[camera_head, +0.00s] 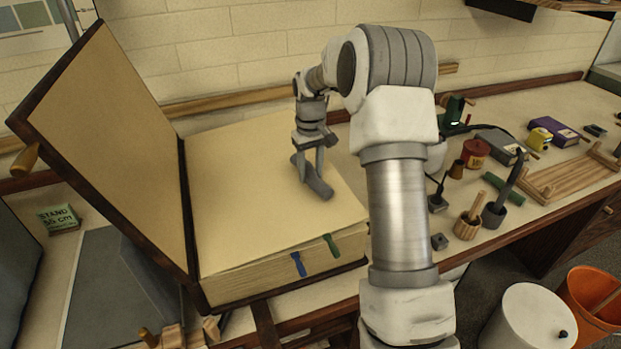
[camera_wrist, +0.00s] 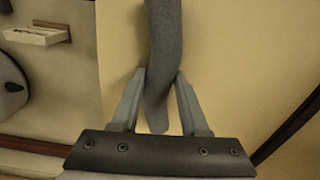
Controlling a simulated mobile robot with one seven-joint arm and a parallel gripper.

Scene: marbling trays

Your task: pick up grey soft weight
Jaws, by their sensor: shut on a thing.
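The grey soft weight (camera_head: 318,184) is a long, dark grey, limp strip over the right page of the large open book (camera_head: 235,165). In the wrist view the weight (camera_wrist: 164,45) runs from the top edge down between the fingers and bends slightly there. My gripper (camera_head: 308,162) is above the page, with its fingers shut on the weight. In the wrist view the fingertips (camera_wrist: 162,76) press on it from both sides. I cannot tell whether the weight still touches the page.
The book's cover (camera_head: 95,140) stands tilted up at the left. A red tin (camera_head: 475,153), a dark curved-neck lamp or tool (camera_head: 508,185) and a wooden rack (camera_head: 572,178) stand to the right. A white bin (camera_head: 527,318) and an orange bucket (camera_head: 592,300) stand below the bench.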

